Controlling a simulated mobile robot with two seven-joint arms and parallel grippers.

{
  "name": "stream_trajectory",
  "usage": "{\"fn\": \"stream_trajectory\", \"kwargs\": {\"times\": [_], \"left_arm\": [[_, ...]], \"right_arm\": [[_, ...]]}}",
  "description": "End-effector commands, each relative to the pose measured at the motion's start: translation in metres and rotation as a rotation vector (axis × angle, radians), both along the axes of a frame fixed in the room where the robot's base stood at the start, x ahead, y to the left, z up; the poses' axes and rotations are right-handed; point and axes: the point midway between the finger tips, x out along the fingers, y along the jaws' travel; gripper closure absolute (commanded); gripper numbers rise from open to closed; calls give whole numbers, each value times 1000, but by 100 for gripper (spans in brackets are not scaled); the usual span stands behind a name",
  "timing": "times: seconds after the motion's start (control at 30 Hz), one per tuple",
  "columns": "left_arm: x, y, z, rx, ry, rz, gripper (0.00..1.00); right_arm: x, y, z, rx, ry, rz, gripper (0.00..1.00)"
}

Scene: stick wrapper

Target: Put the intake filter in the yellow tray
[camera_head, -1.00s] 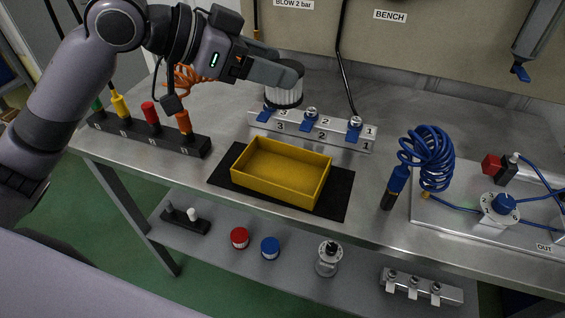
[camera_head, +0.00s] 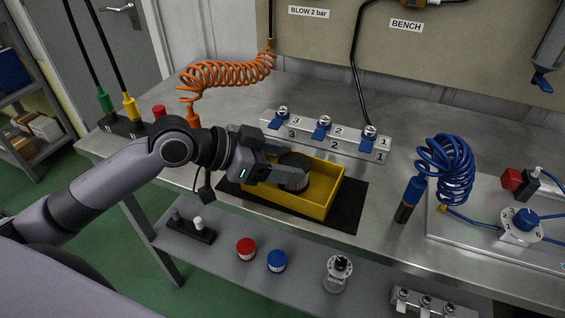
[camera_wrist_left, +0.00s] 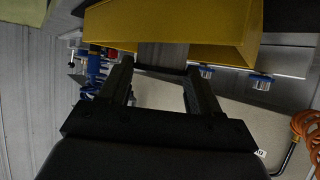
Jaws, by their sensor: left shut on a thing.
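The intake filter (camera_head: 294,169) is a dark-topped, pale-sided cylinder inside the yellow tray (camera_head: 292,205). My left gripper (camera_head: 282,175) is shut on it, reaching over the tray's left side. Whether the filter touches the tray floor cannot be told. In the left wrist view the filter (camera_wrist_left: 163,55) shows as a grey block between the two fingers of my left gripper (camera_wrist_left: 160,75), with the yellow tray (camera_wrist_left: 215,22) around it. My right gripper is not in view.
The tray sits on a black mat (camera_head: 345,215). Behind it stands a numbered metal stand (camera_head: 350,143) with blue clips. A coiled orange hose (camera_head: 225,75) is at left, a coiled blue hose (camera_head: 445,170) at right. Red (camera_head: 246,249) and blue (camera_head: 277,261) jars stand on the lower shelf.

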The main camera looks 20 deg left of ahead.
Motion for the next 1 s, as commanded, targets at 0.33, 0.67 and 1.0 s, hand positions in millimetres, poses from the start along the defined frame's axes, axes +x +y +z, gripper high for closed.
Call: {"fn": "stream_trajectory", "kwargs": {"times": [0.33, 0.67, 1.0], "left_arm": [[0, 0, -6, 0, -1, 0, 68], [0, 0, -6, 0, -1, 0, 12], [-11, 16, 5, 4, -1, 2, 12]], "right_arm": [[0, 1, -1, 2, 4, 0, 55], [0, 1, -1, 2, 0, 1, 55], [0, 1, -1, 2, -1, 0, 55]]}}
